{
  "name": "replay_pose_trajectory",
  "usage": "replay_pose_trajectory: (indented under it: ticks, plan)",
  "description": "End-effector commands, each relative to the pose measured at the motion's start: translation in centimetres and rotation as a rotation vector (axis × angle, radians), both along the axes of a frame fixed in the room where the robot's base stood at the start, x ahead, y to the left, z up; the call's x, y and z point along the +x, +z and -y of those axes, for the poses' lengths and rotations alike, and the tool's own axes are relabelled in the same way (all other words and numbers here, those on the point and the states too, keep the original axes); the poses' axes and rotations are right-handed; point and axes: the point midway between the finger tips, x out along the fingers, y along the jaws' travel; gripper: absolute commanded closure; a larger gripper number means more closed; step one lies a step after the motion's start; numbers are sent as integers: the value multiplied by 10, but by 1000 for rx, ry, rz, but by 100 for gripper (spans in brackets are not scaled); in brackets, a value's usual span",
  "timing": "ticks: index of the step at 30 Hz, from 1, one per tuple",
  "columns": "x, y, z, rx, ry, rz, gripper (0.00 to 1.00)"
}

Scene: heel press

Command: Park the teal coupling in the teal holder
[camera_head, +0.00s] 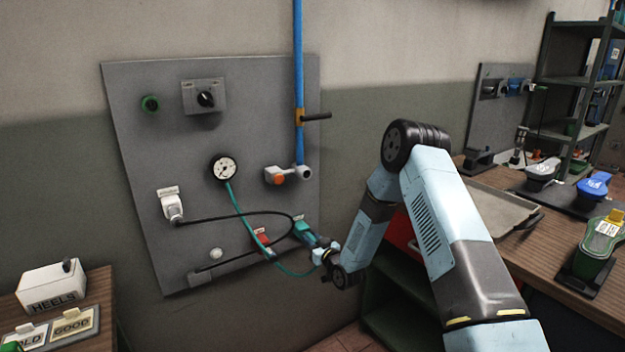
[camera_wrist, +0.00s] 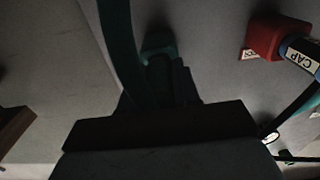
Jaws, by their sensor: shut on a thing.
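The teal holder (camera_head: 303,231) is on the lower right of the grey wall panel, beside a red holder (camera_head: 261,240). My gripper (camera_head: 322,254) is just below and right of the teal holder, close to the panel. In the wrist view my gripper (camera_wrist: 160,100) is dark and shut on the teal coupling (camera_wrist: 159,70), which is mostly hidden between the fingers. The teal holder (camera_wrist: 157,44) shows directly beyond it, in line with it. I cannot tell whether the coupling touches or sits in the holder. A teal hose (camera_head: 240,216) runs from the gauge down to my gripper.
The red holder also shows in the wrist view (camera_wrist: 272,36), with a dark piece marked CAP (camera_wrist: 302,56) in it. A black cable (camera_head: 235,216) loops across the panel near the holders. A round gauge (camera_head: 224,168) and blue pipe (camera_head: 299,90) are above. A workbench (camera_head: 480,195) stands right.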

Motion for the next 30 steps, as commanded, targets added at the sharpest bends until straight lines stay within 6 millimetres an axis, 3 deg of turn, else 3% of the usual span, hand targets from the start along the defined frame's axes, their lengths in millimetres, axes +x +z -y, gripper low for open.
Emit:
replay_pose_trajectory:
  ticks: [14, 15, 24, 30]
  plan:
    - [6, 0, -5, 0, 0, 0, 100]
    - [7, 0, -5, 0, 0, 0, 67]
    - [6, 0, -4, 0, 0, 0, 39]
    - [6, 0, -4, -1, 0, -1, 39]
